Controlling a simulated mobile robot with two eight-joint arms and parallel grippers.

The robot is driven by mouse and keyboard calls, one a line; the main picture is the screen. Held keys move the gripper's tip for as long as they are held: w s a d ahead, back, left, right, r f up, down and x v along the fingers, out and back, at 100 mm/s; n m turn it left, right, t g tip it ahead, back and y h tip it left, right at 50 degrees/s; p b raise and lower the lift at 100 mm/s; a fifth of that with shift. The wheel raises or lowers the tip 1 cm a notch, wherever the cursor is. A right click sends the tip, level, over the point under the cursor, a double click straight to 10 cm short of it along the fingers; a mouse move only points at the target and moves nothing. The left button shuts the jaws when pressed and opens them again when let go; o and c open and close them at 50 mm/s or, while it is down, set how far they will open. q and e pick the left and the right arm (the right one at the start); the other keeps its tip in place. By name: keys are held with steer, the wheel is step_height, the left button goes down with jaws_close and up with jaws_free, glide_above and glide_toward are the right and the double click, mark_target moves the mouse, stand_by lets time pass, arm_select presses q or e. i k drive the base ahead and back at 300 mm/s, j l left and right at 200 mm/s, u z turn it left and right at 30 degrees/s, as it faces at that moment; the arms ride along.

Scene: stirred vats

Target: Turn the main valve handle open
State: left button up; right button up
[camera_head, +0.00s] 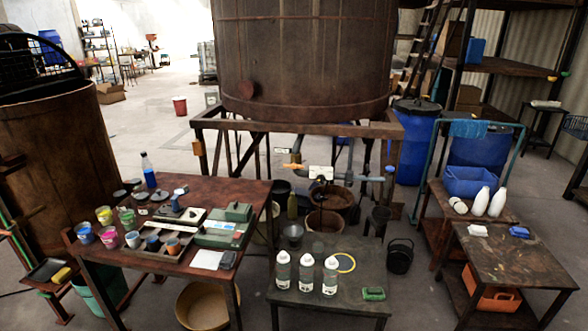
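A large rusty vat (305,50) stands on a metal frame (290,126) at the top middle. Pipework runs below the vat, with a yellow-orange fitting (293,165) on its left part and a grey-blue fitting (389,172) at its right end. A small white piece (320,172) sits on the pipe between them. These parts are small, and I cannot tell which is the main valve handle or how it is turned. Neither of my grippers is in view.
A red-brown table (200,258) with paint pots and boxes stands front left. A low dark table (330,299) with three bottles stands front middle. Buckets crowd the floor under the vat. A trolley (510,260) and blue barrels (415,140) are on the right.

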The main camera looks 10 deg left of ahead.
mark_target(293, 165)
steer(key=i+u, duration=0.15)
steer(key=u, duration=0.75)
steer(key=i+l+u, duration=0.75)
steer(key=i, duration=0.15)
